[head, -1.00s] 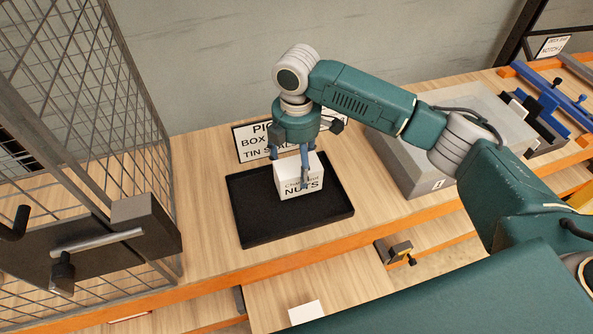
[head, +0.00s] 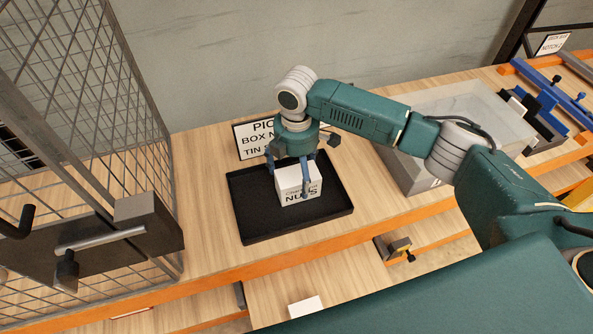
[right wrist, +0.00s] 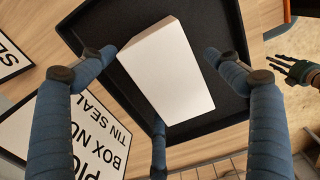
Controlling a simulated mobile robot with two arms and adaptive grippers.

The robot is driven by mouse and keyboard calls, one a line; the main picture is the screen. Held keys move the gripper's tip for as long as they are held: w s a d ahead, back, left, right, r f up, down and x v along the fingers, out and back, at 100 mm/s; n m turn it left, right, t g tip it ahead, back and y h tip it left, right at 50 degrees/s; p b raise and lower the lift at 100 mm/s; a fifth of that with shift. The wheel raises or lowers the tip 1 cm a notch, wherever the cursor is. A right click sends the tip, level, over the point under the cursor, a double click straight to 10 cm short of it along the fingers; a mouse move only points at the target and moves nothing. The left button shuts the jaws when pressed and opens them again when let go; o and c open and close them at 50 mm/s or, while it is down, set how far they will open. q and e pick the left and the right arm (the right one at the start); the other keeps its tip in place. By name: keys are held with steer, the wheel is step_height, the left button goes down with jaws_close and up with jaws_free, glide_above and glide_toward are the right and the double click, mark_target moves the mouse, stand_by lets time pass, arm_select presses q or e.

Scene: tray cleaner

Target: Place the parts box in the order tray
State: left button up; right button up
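The parts box (head: 298,184), a white box lettered NUTS, sits upright inside the black order tray (head: 254,222), right of the tray's middle. My right gripper (head: 288,178) is over the box with its fingers spread around it. In the right wrist view, the box's plain white top (right wrist: 168,72) lies between the blue fingers of my right gripper (right wrist: 158,80). The fingers look apart from its sides, so the gripper is open. My left gripper (right wrist: 288,68) shows small at the right edge of that view, with its fingers apart. It is not in the head view.
A pick sign (head: 252,140) stands behind the tray. A wire cage (head: 85,120) with a dark latch is at left. A grey bin (head: 405,170) stands to the right, with blue and black fixtures (head: 545,100) beyond. Bare wooden bench lies around the tray.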

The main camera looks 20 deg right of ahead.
steer(key=shift+r, duration=0.1)
step_height(320, 180, up, 12)
steer(key=b, duration=0.3)
stand_by(0.4)
